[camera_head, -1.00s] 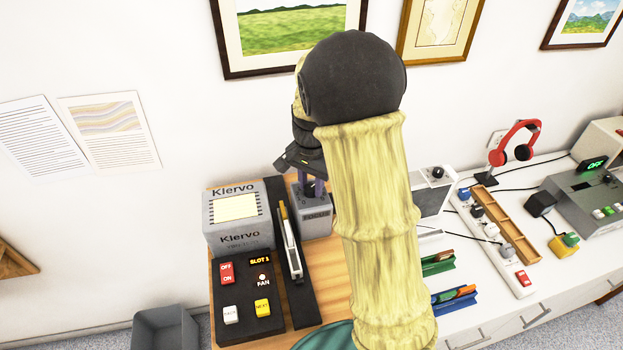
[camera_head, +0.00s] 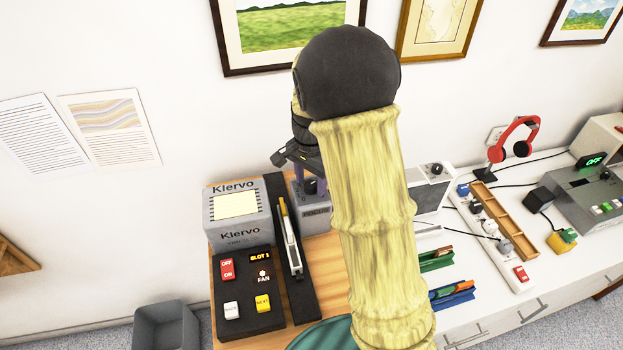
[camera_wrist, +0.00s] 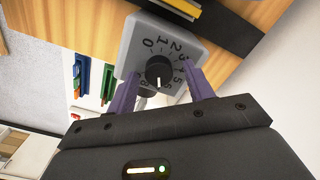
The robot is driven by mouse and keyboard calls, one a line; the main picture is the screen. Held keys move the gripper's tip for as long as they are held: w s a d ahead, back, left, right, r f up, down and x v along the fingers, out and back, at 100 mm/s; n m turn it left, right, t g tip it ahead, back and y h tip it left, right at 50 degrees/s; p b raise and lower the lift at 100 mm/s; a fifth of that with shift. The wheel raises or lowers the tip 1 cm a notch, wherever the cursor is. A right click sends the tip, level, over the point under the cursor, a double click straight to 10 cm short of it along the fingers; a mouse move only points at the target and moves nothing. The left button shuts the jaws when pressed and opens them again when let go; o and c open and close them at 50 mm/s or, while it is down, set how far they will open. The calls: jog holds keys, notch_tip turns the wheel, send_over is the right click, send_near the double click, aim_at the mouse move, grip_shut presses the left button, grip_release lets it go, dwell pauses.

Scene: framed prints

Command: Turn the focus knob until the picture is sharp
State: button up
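The dark round focus knob (camera_wrist: 160,72) sits on a grey box (camera_wrist: 135,45) with a numbered dial in the wrist view. In the head view, the knob (camera_head: 310,187) shows above the "FOCUS" label. My gripper (camera_wrist: 160,78) is open, with one purple finger on each side of the knob and a gap visible around it. In the head view, my gripper (camera_head: 309,180) is over the focus box. The Klervo viewer (camera_head: 238,233) stands to the left of the box. Its small screen (camera_head: 235,206) glows pale yellow; I cannot make out a picture or its sharpness.
A black slide holder strip (camera_head: 290,260) lies between viewer and focus box. A control panel (camera_head: 248,290) with OFF/ON, BACK and NEXT buttons and a "SLOT 1" display is in front. Green (camera_head: 436,258) and blue (camera_head: 452,297) trays lie to the right.

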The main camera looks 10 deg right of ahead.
notch_tip(320, 180, up, 17)
jog(key=b, duration=0.1)
jog(key=shift+r+b, duration=0.2)
jog(key=shift+b, duration=0.15)
dwell(0.4)
jog(key=n+t, duration=0.1)
jog(key=n, duration=0.5)
send_near(311, 184)
jog(key=s+f, duration=0.1)
jog(key=s, duration=0.5)
jog(key=s+f+n+t, duration=0.1)
jog(key=s+f+n, duration=0.3)
jog(key=s+f, duration=0.3)
jog(key=s, duration=0.3)
jog(key=shift+d+n+t, duration=0.3)
jog(key=shift+n, duration=0.1)
jog(key=shift+w, duration=0.15)
